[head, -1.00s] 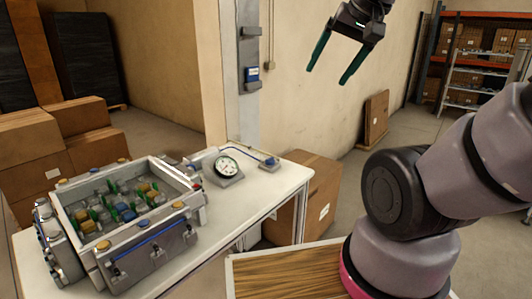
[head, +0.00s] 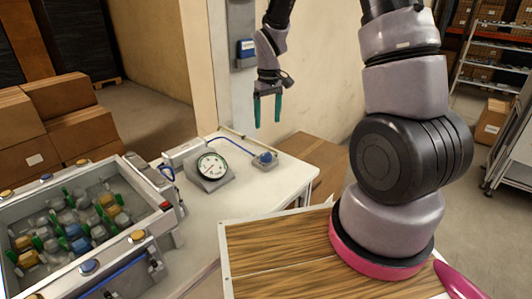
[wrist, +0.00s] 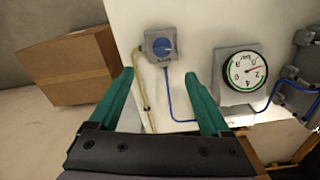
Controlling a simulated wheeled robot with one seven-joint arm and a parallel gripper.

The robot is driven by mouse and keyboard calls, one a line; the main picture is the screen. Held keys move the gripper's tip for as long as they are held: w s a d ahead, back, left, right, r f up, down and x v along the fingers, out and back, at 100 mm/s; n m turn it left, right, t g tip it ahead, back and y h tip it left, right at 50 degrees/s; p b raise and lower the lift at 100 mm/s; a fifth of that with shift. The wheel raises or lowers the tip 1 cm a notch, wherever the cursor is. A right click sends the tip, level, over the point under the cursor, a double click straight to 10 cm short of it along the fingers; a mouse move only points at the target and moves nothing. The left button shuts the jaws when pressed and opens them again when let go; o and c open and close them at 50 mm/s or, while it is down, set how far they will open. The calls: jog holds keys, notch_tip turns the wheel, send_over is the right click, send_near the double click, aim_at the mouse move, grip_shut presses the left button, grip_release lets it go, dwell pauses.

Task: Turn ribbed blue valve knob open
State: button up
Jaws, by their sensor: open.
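The blue valve knob (head: 265,157) sits on a small grey base near the back right corner of the white table. It also shows in the wrist view (wrist: 162,47), ahead of my fingers and a little left of the middle between them. My gripper (head: 267,110) points down above and beyond the knob, with its two green fingers apart and empty. In the wrist view my open fingers (wrist: 168,100) reach in from the bottom, and the knob is not between them. A round pressure gauge (head: 212,166) stands left of the knob; its needle is visible.
A blue hose and a pale hose run from the knob's base. A grey crate (head: 137,236) with several bottles or valves stands on the white table (head: 200,228) at left. A cardboard box (head: 318,152) stands beyond the table's right edge. A wooden top (head: 290,258) lies in front of my arm.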

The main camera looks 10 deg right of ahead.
aim_at(266, 154)
jog(key=shift+n, duration=0.3)
jog(key=f, duration=1.3)
jog(key=shift+a+f, duration=0.25)
grip_shut()
